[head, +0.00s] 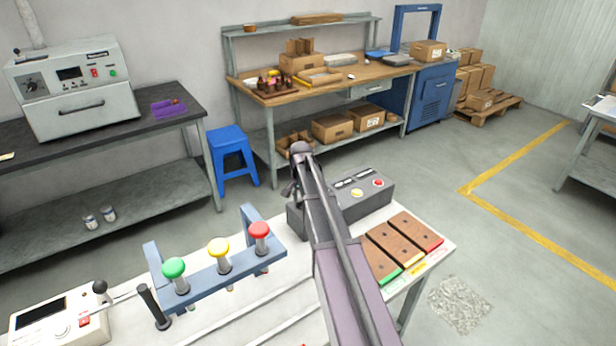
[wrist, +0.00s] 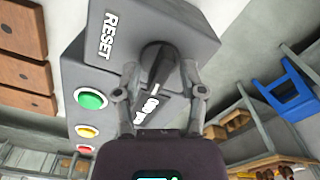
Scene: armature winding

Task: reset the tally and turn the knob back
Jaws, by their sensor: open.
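The dark grey control box (head: 370,200) stands on the white bench, partly hidden by my arm in the head view. It has a yellow button (head: 357,193), a red button (head: 379,183) and two small dark windows. In the wrist view the box face shows a green button (wrist: 90,98), the word RESET and a black knob (wrist: 157,62). My gripper (wrist: 159,72) is open, with one finger on each side of the knob. I cannot tell whether the fingers touch it. White marks below the knob are partly hidden and unreadable.
A blue-grey rack (head: 212,284) with green, yellow and red knobbed pins stands left of my arm. A white meter (head: 62,318) sits at front left. A blue stool (head: 231,155) stands behind on the floor.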

